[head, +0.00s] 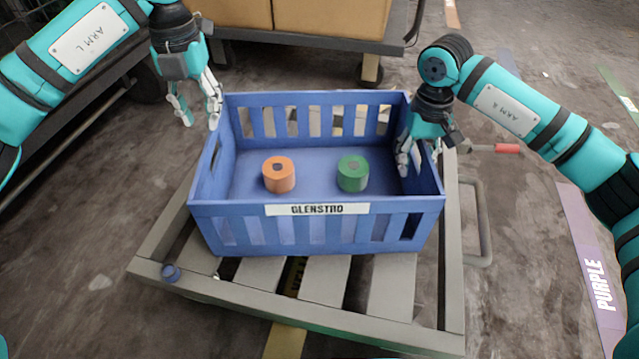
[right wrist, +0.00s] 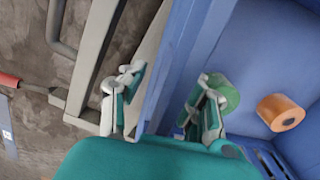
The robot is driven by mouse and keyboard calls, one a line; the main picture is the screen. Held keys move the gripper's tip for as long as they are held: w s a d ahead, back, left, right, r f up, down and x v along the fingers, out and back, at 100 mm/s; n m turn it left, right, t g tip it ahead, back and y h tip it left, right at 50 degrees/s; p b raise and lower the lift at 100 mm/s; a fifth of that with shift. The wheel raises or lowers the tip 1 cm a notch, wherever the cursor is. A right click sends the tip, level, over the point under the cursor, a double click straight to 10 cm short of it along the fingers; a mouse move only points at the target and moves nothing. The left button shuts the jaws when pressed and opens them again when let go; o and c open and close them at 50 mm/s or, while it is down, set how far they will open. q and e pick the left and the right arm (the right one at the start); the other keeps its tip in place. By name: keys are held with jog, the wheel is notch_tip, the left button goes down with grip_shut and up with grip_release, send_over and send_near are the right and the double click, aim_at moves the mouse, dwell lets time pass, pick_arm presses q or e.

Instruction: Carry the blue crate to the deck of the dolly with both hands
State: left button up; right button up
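The blue crate (head: 318,231), labelled GLENSTRO, appears to rest upright on the slatted deck of the grey dolly (head: 262,272). An orange roll (head: 279,176) and a green roll (head: 352,175) stand inside it. My right gripper (head: 428,147) is at the right wall. The right wrist view (right wrist: 163,100) shows its fingers spread on either side of that wall, with gaps visible. The crate's underside is hidden.
A cart (head: 319,39) carrying brown boxes (head: 331,17) stands behind the crate. A dark rack (head: 60,125) stands at the left. A red handle (head: 507,148) sticks out right of the dolly. A PURPLE floor strip (head: 590,262) lies at the right. Bare floor shows left of the dolly.

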pick_arm(q)
jog(key=shift+r, duration=0.45)
pick_arm(e)
jog(key=shift+r, duration=0.3)
notch_tip(320, 180, up, 11)
jog(key=shift+r, duration=0.2)
